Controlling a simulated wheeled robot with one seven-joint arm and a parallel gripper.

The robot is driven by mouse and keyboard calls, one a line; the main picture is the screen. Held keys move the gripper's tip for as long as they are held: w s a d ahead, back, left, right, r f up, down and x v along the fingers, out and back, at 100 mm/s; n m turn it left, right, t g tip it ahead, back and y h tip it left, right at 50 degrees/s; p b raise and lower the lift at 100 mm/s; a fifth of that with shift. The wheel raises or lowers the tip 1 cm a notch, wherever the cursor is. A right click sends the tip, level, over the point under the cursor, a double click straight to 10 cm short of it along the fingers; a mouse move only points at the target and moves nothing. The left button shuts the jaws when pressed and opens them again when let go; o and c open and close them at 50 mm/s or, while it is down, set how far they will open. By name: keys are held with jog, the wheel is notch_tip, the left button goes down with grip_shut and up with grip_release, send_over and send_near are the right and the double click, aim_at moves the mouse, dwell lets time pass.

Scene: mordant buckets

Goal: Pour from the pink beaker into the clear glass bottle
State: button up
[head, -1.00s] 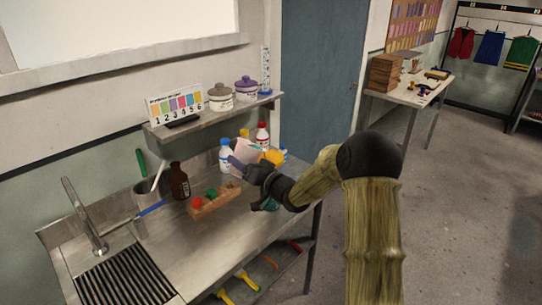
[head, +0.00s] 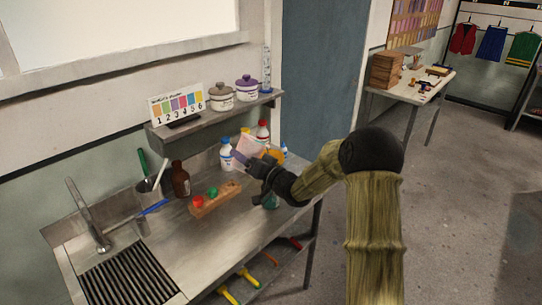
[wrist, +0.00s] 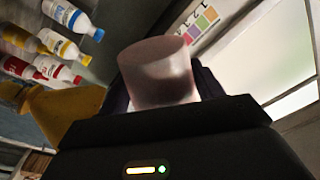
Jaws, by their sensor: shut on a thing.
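The pink beaker (head: 250,146) is held in my gripper (head: 258,163) above the steel bench, near the back bottles. It leans away from upright. In the wrist view the translucent pink beaker (wrist: 158,75) sits between the dark jaws, with a darker area inside. My gripper is shut on it.
A brown bottle (head: 181,180) and a wooden block (head: 217,201) with red and green pieces stand on the bench. White bottles (head: 226,155) are close behind the beaker. A shelf (head: 215,118) overhangs the back. The bench front is largely clear.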

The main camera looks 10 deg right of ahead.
jog(key=shift+s+a+r, duration=0.1)
jog(key=shift+s+r, duration=0.05)
jog(key=shift+r, duration=0.2)
jog(key=shift+w, duration=0.2)
jog(key=shift+s, duration=0.2)
jog(key=shift+w+m+p, duration=0.15)
jog(key=shift+m+p, duration=0.15)
jog(key=shift+p, duration=0.05)
jog(key=shift+r, duration=0.1)
jog(key=shift+r, duration=0.1)
jog(key=shift+d+m+p, duration=0.2)
jog(key=shift+m+p, duration=0.1)
jog(key=shift+a+r, duration=0.1)
jog(key=shift+a, duration=0.05)
